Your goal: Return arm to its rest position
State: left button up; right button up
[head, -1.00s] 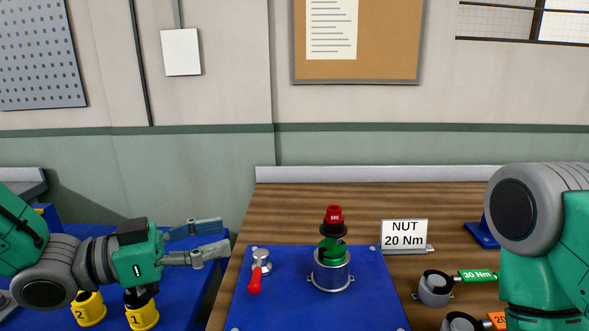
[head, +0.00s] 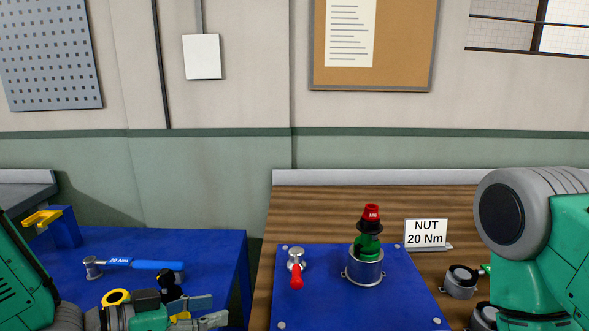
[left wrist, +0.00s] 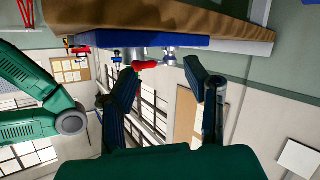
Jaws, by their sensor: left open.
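My left gripper (head: 218,309) is low in the head view, in front of the blue side table, with its two fingers apart and nothing between them. In the left wrist view the two fingers (left wrist: 160,72) are also spread. That view is tilted, and the fixture's underside lies beyond the fingertips. My right arm is at the right edge of the head view, but its gripper is out of frame. No object is in contact with the left fingers.
A blue plate (head: 330,312) on the wooden bench carries a red-handled clamp (head: 296,270) and a grey housing (head: 364,268) with a red-topped green part (head: 367,243). A blue 20 Nm wrench (head: 150,265) lies on the blue side table (head: 215,245). A NUT 20 Nm sign (head: 426,232) stands behind.

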pick_arm(q)
jog(key=s+a+f+n+g+y, duration=0.25)
jog(key=s+f, duration=0.25)
jog(key=f, duration=0.4)
jog(key=s+a+f+n+g+y, duration=0.1)
jog(key=s+a+f+n+y, duration=0.25)
jog(key=f, duration=0.55)
jog(key=s+a+f+g+y, duration=0.2)
jog(key=s+a+f, duration=0.2)
jog(key=s, duration=0.4)
jog(key=s+a+f+n+g+y, duration=0.1)
jog(key=s+a+f+g+y, duration=0.1)
jog(key=s, duration=0.6)
notch_tip(320, 180, down, 2)
jog(key=shift+s+a+f+y, duration=0.2)
jog(key=shift+s+a+y, duration=0.05)
jog(key=shift+a+y, duration=0.6)
pick_arm(e)
jog(key=shift+d, duration=0.25)
pick_arm(q)
jog(key=shift+a+g, duration=0.1)
jog(key=shift+g, duration=0.15)
pick_arm(e)
jog(key=shift+a, duration=0.1)
